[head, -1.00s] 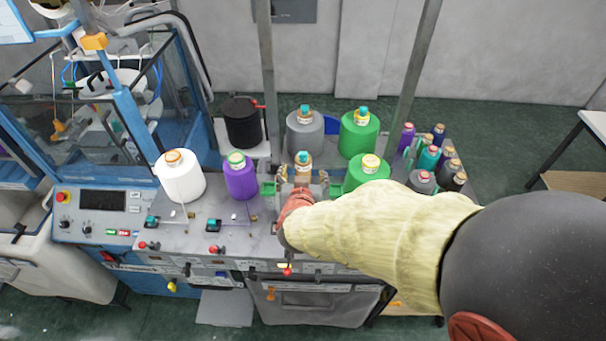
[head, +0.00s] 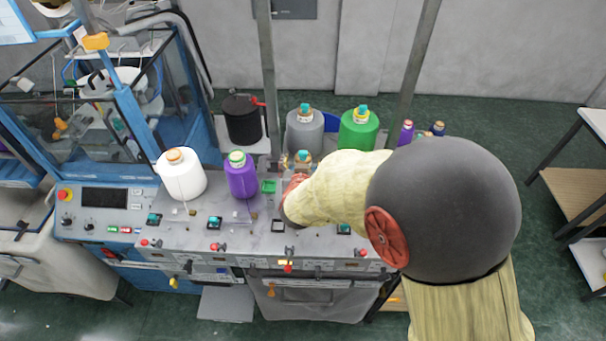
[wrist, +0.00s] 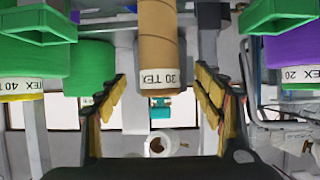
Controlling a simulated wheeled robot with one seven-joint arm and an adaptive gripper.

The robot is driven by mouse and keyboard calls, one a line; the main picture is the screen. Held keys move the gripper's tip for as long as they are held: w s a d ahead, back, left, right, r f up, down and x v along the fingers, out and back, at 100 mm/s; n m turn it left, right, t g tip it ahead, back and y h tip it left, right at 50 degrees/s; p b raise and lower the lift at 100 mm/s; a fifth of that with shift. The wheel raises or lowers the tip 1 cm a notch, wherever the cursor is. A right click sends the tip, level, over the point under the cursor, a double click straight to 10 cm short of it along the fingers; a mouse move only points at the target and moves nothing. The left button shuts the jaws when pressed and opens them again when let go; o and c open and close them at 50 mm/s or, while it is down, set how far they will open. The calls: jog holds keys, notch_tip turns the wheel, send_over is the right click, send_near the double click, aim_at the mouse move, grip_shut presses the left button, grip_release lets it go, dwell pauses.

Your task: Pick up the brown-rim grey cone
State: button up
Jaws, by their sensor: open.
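The grey cone (head: 304,135) stands upright in the back row in the head view, with a brownish rim and a teal piece at its top. A slim brown cone or tube (head: 303,156) shows in front of it, partly hidden by my arm. In the wrist view, a brown cone (wrist: 158,45) with a "30 TEX" label reaches down from the top edge, centred between my fingers. My gripper (wrist: 160,88) is open, with one finger on each side and gaps to the brown cone.
A purple cone (head: 241,178) and a white cone (head: 182,177) stand to the left. A green cone (head: 359,130) stands at the back right. Green brackets (wrist: 280,15) flank the brown cone.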

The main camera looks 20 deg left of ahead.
jog(key=shift+c, duration=1.1)
jog(key=c, duration=0.9)
jog(key=shift+c, duration=0.2)
notch_tip(320, 180, up, 9)
jog(key=shift+f, duration=0.2)
jog(key=shift+c, duration=0.2)
jog(key=shift+r, duration=0.7)
jog(key=shift+c, duration=1.4)
notch_tip(320, 180, up, 14)
jog(key=p, duration=0.7)
jog(key=shift+w, duration=0.1)
